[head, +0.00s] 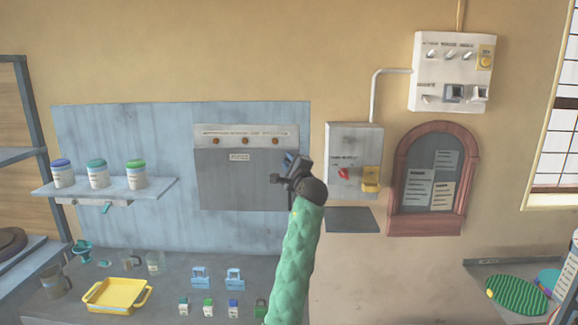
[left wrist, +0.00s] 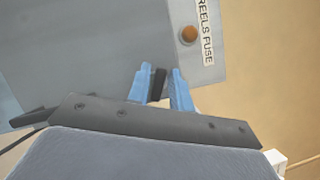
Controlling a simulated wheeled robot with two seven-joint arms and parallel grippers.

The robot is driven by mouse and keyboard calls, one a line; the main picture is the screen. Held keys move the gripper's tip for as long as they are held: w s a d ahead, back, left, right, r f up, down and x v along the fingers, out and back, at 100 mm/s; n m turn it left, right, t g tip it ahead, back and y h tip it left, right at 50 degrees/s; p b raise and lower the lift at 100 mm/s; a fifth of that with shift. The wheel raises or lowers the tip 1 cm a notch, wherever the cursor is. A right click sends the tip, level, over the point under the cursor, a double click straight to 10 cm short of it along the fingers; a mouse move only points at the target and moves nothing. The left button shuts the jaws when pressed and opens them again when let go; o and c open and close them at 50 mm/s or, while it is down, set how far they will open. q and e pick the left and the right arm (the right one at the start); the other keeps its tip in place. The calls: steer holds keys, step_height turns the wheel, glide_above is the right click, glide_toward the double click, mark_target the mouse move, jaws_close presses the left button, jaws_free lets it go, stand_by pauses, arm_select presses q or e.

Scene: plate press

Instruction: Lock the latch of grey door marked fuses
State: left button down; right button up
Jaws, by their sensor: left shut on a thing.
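The grey door (head: 238,185) is the lower front of a wall cabinet and looks closed. A small label (head: 239,157) sits near its top, too small to read. My left gripper (head: 287,163) is at the door's right edge, hiding that part of it. In the left wrist view, the blue fingers of my left gripper (left wrist: 161,86) are shut on a small black piece, seemingly the latch (left wrist: 158,83), beside the grey door (left wrist: 90,45). Whether the latch is locked cannot be seen. My right gripper is not in view.
A pale strip with orange knobs (head: 247,140) runs above the door. A grey box (head: 345,145) with a red knob and yellow part hangs close to the right. A shelf with jars (head: 110,190) is left. The counter below holds a yellow tray (head: 116,296) and small items.

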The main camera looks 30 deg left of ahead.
arm_select(q)
steer(key=n+g, duration=0.1)
steer(key=n, duration=0.2)
steer(key=shift+f+n+h, duration=0.1)
steer(key=shift+n+h, duration=0.3)
steer(key=shift+n+g, duration=0.3)
steer(key=shift+n, duration=0.1)
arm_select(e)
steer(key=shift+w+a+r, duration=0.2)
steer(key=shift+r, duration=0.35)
arm_select(q)
steer(key=shift+n, duration=0.3)
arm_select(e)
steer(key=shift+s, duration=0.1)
arm_select(q)
steer(key=c, duration=1.5)
jaws_free()
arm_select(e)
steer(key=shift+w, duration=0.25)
arm_select(q)
steer(key=shift+d+b, duration=0.1)
steer(key=shift+b, duration=0.2)
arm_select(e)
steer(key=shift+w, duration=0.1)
